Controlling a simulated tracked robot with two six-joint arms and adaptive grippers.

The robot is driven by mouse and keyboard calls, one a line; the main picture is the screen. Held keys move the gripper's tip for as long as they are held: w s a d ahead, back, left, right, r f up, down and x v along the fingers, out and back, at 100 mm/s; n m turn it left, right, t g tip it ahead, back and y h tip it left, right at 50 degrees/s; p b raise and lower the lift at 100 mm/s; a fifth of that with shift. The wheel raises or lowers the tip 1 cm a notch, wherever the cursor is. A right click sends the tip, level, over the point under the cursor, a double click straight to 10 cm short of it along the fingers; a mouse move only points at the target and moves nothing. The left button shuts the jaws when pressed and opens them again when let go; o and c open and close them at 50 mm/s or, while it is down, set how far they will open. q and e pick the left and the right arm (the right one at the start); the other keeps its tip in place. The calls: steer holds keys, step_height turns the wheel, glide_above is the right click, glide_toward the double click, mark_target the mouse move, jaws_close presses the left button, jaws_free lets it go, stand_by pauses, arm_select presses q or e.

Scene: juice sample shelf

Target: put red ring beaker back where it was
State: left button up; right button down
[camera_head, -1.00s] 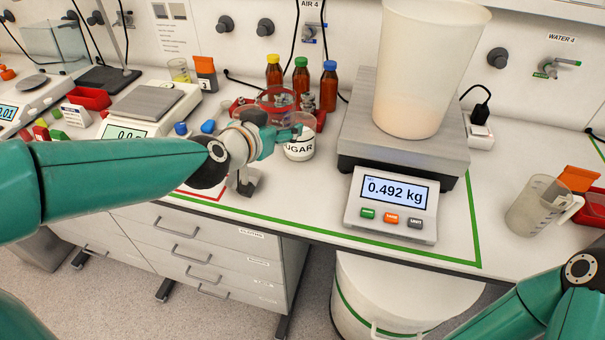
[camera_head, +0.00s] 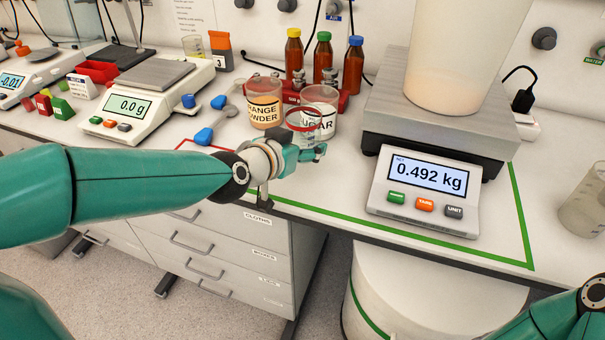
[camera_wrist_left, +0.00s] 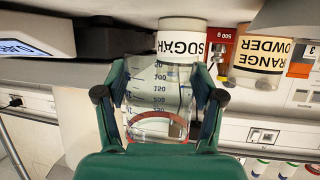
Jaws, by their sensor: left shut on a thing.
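My left gripper (camera_head: 312,152) is shut on the red ring beaker (camera_head: 304,129), a clear glass with a red band near its rim. It holds the beaker in front of the sugar jar (camera_head: 320,97), partly overlapping that jar in the head view. In the left wrist view the beaker (camera_wrist_left: 158,92) sits between both fingers (camera_wrist_left: 160,105), its scale marks visible and the red band towards me. The picture there is upside down. I cannot tell whether the beaker's base touches the table. My right gripper is outside the views; only part of my right arm shows at lower right.
The orange powder jar (camera_head: 264,112) stands left of the sugar jar. Behind are several brown bottles (camera_head: 323,60) and a red weight holder (camera_head: 345,99). A large scale (camera_head: 425,190) bearing a big bucket (camera_head: 462,50) stands right. A blue-handled tool (camera_head: 215,125) lies left.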

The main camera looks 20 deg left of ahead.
mark_target(302, 172)
arm_select(q)
steer(key=shift+f+b, duration=0.9)
steer(key=shift+f, duration=1.4)
steer(key=o, duration=1.7)
steer(key=p+v, duration=0.1)
steer(key=v, duration=0.9)
steer(key=shift+s+a+r, duration=0.1)
steer(key=shift+s+r, duration=0.1)
steer(key=shift+s, duration=0.1)
steer(key=shift+s+a+r, duration=0.15)
steer(key=shift+s, duration=0.55)
